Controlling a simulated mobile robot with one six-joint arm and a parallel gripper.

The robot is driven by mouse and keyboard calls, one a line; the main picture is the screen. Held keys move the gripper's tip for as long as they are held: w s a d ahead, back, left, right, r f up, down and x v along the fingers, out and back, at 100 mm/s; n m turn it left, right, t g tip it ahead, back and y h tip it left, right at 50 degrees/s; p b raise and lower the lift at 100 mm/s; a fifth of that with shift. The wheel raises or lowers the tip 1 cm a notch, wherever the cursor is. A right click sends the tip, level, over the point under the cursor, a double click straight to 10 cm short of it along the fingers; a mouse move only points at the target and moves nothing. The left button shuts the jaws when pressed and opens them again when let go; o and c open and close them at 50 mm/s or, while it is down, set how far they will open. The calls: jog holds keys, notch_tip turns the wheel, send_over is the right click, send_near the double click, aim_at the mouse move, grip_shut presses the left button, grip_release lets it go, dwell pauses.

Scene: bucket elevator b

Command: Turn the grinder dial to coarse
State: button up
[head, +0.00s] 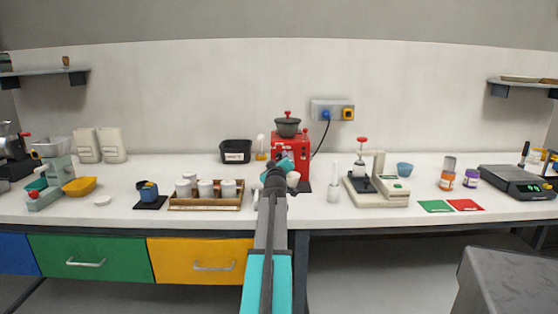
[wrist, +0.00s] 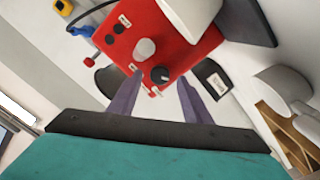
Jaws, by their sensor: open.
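The red grinder (head: 297,146) stands on the bench against the back wall, with a grey hopper (head: 287,127) on top. In the wrist view its red front (wrist: 165,38) carries a black dial (wrist: 160,75) with a light pointer mark, and a pale round knob (wrist: 145,49) beside it. The small labels are too blurred to read. My gripper (wrist: 158,97) is open and empty. Its purple fingers lie on either side of the dial in the picture, apparently just short of it. In the head view my arm hides the grinder's lower front.
A wooden tray of white canisters (head: 205,200) stands left of my arm, and a black bin (head: 236,151) behind it. A press-like device (head: 378,180) stands to the right. A cord runs from the grinder to a wall socket (head: 332,110).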

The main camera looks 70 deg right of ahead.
jog(key=shift+x, duration=0.8)
jog(key=c, duration=1.1)
jog(key=shift+o, duration=0.2)
jog(key=shift+m, duration=0.4)
jog(key=shift+m+b, duration=0.55)
jog(key=shift+m, duration=0.35)
jog(key=m, duration=0.3)
jog(key=shift+y+b, duration=0.3)
jog(key=m, duration=0.6)
jog(key=shift+s+r, duration=0.1)
jog(key=shift+s, duration=0.05)
